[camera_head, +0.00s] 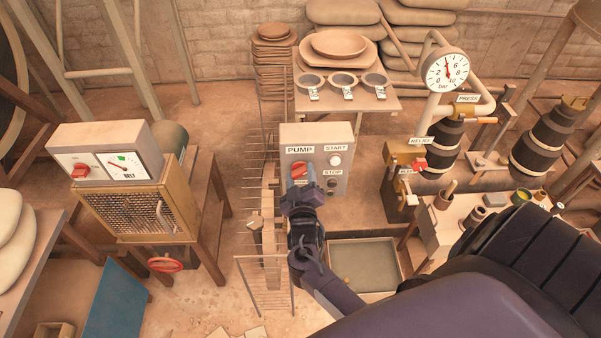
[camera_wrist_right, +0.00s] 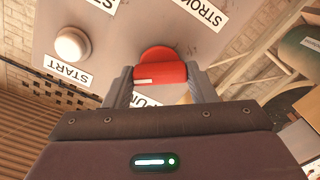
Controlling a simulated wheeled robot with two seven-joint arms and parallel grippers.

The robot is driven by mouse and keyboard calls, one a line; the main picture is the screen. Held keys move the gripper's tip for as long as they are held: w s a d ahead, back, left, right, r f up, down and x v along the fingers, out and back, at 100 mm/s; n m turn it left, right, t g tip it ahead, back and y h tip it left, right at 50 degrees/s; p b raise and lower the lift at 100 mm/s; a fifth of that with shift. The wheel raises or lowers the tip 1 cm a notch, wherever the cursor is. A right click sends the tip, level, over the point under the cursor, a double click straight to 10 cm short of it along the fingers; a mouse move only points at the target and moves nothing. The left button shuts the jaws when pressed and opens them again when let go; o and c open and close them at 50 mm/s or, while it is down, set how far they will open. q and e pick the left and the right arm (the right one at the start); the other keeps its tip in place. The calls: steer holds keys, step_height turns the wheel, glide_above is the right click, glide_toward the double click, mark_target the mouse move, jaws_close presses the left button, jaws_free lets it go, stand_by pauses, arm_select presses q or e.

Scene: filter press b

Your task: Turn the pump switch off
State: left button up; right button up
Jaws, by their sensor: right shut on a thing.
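The grey pump panel (camera_head: 316,139) stands upright near the centre of the head view, with PUMP, START and STOP labels. The red pump switch (camera_head: 298,170) sits on its left side under the PUMP label. My right gripper (camera_head: 303,190) reaches up to it from below. In the right wrist view the red switch handle (camera_wrist_right: 160,74) lies between the two fingers, which are shut on it. The white START button (camera_wrist_right: 71,44) shows left of it in that view. The switch's position marks are hidden behind the gripper. My left gripper is not in view.
A red-handled relief valve (camera_head: 419,164) and pressure gauge (camera_head: 446,70) are to the right.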

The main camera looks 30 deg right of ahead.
steer(key=n+p, duration=0.2)
steer(key=n, duration=0.3)
steer(key=shift+d+r+n+p, duration=0.1)
steer(key=shift+r+n+p, duration=0.05)
steer(key=shift+n+p, duration=0.15)
steer(key=n+p, duration=0.2)
steer(key=n, duration=0.2)
steer(key=shift+n, duration=0.4)
steer(key=o, duration=1)
steer(key=shift+w+d, duration=0.1)
steer(key=shift+s+a+f, duration=0.25)
steer(key=shift+s+a, duration=0.1)
steer(key=shift+s, duration=0.05)
steer(key=b+v, duration=0.1)
steer(key=v, duration=0.6)
steer(key=shift+r, duration=0.1)
